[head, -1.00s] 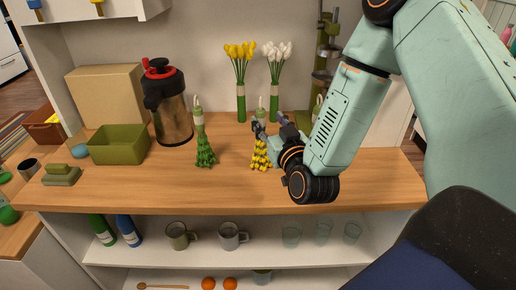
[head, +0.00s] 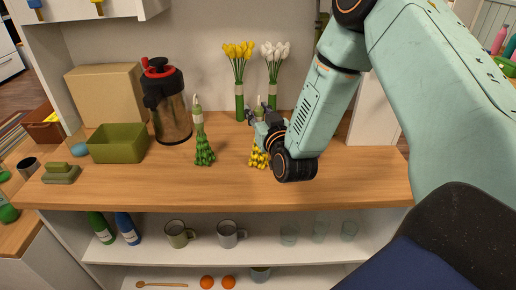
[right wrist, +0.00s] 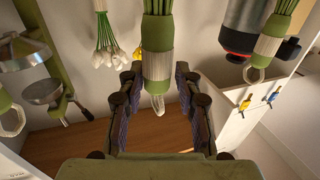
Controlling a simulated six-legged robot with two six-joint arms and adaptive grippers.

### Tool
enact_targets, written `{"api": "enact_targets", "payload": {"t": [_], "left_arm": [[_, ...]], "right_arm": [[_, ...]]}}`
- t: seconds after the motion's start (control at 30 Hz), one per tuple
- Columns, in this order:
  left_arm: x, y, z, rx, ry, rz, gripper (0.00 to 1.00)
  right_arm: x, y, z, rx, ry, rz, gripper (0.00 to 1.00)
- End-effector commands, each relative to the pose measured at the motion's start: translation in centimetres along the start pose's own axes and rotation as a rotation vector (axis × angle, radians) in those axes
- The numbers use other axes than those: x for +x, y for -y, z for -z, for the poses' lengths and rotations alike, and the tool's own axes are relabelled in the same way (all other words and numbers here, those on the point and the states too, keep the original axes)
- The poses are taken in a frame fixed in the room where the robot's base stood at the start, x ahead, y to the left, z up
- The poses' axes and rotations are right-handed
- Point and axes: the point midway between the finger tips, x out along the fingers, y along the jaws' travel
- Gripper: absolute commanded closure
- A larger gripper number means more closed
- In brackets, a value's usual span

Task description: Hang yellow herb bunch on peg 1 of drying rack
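The yellow herb bunch (head: 258,159) stands on the wooden counter, yellow heads down; my right gripper partly hides it in the head view. My right gripper (head: 262,117) is at its upper part. In the right wrist view, which looks inverted, the bunch's pale wrapped stem (right wrist: 157,65) is between the two fingers of the gripper (right wrist: 157,80), with gaps on both sides, so the gripper is open around it. A white board with a blue peg (head: 35,4) and a yellow peg (head: 98,7) is at top left; which peg is number 1 I cannot tell. My left gripper is out of view.
A green herb bunch (head: 203,150) stands to the left. Yellow tulips (head: 239,60) and white tulips (head: 273,60) stand behind. A flask (head: 168,108), green bin (head: 118,143) and cardboard box (head: 106,94) stand further left. The counter's front middle (head: 190,190) is clear.

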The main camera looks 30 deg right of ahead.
Motion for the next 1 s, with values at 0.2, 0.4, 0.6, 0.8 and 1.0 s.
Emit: {"api": "enact_targets", "payload": {"t": [0.2,0.4,0.6,0.8,1.0], "left_arm": [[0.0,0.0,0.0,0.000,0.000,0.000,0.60],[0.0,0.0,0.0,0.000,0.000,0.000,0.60],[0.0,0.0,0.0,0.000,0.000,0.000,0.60],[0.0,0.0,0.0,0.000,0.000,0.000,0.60],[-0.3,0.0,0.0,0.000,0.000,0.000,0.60]], "right_arm": [[0.0,0.0,0.0,0.000,0.000,0.000,0.87],[0.0,0.0,0.0,0.000,0.001,0.000,1.00],[0.0,0.0,0.0,0.000,-0.001,0.000,1.00],[0.0,0.0,0.3,0.000,-0.001,0.000,1.00],[0.0,0.0,2.1,0.002,-0.004,-0.001,1.00]]}}
